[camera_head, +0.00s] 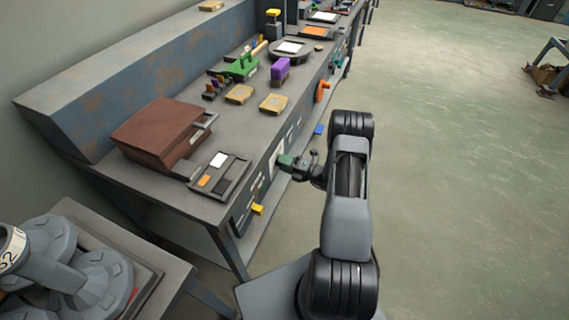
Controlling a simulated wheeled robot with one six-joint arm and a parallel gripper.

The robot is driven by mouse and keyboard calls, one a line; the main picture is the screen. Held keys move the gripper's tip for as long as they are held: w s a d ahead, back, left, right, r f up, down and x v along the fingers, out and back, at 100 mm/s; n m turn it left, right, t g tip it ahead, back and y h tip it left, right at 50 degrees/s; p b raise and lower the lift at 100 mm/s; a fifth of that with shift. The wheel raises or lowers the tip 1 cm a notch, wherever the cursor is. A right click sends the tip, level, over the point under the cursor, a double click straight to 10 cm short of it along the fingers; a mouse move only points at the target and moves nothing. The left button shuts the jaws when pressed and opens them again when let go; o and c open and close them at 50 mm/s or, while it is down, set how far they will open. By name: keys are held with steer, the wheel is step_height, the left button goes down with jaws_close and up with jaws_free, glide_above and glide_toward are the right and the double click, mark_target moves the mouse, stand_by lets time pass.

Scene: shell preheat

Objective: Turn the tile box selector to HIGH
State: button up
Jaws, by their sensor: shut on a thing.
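My gripper (297,166) is at the front face of the long workbench (225,212), beside the front panels. It is shut on a small dark green part (286,161) at that face. Whether this part is the selector knob is too small to tell. A reddish-brown box (155,128) with an open slot on its right side stands on the near end of the bench and may be the tile box. No HIGH mark can be read from here.
A yellow knob (257,209), a blue piece (319,130) and an orange wheel (322,91) stick out along the bench front.

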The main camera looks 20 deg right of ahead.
steer(key=o, duration=0.9)
steer(key=shift+s, duration=0.1)
steer(key=v, duration=1.3)
steer(key=shift+s+d, duration=0.25)
steer(key=shift+d, duration=0.05)
